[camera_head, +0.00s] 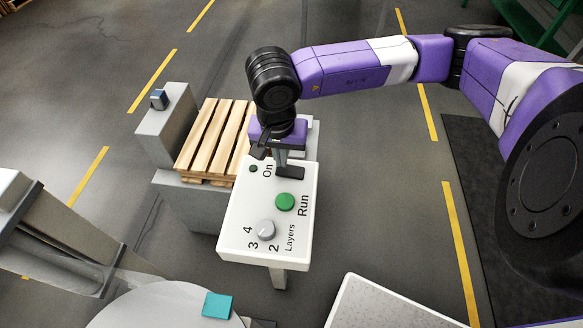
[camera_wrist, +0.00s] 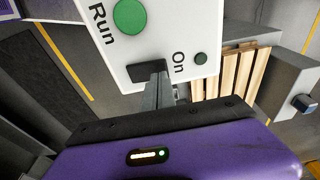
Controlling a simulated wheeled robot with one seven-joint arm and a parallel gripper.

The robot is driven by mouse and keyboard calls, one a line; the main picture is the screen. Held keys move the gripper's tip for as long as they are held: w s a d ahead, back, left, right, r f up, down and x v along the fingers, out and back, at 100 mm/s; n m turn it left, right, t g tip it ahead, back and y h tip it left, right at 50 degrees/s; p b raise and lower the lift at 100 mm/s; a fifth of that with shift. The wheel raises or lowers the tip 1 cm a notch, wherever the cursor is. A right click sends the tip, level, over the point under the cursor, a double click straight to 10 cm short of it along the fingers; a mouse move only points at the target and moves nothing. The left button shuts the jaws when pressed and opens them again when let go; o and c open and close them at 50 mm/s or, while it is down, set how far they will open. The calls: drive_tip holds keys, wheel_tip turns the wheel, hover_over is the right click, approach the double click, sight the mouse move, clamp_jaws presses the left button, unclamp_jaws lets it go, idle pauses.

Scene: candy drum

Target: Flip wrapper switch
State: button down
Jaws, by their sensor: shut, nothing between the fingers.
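A white control panel (camera_head: 262,240) stands in the middle of the head view. It carries a green Run button (camera_head: 285,202), a grey Layers knob (camera_head: 266,230) and a small dark green lamp (camera_head: 253,169) beside the word On. A dark switch plate (camera_head: 291,173) lies at the panel's far end by On; it also shows in the wrist view (camera_wrist: 146,73). My gripper (camera_head: 281,161) points down over this plate with its fingers shut and empty. The fingers hide the switch lever, and I cannot tell whether they touch it. The lamp shows unlit in the wrist view (camera_wrist: 200,58).
A wooden pallet (camera_head: 208,139) rests on a grey stand left of the panel, beside a grey block with a small blue-grey box (camera_head: 159,99). A teal square (camera_head: 217,305) lies on a round pale surface (camera_head: 165,310) at the front. Grey floor with yellow lines surrounds these.

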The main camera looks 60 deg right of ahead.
drive_tip(key=shift+f+b, duration=0.9)
drive_tip(key=shift+b, duration=0.3)
idle(0.6)
drive_tip(key=shift+r+p, duration=1.05)
drive_tip(key=shift+r, duration=2.5)
